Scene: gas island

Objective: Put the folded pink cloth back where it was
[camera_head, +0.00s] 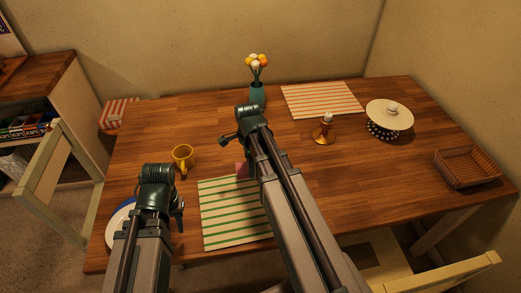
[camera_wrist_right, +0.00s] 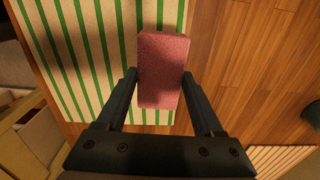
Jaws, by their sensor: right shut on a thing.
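The folded pink cloth (camera_wrist_right: 163,68) is a small thick block between the fingers of my right gripper (camera_wrist_right: 159,75) in the right wrist view. The gripper is shut on it. Behind it lies the green-striped mat (camera_wrist_right: 97,50); I cannot tell how high the cloth is above it. In the head view only a bit of the cloth (camera_head: 240,170) shows beside my right arm, by the far edge of the mat (camera_head: 228,228). My left gripper (camera_head: 178,215) is near the white plate (camera_head: 118,220) at the table's left; its fingers are too unclear to judge.
A yellow mug (camera_head: 183,158) stands left of my right arm. A red-striped mat (camera_head: 322,100) lies at the back.

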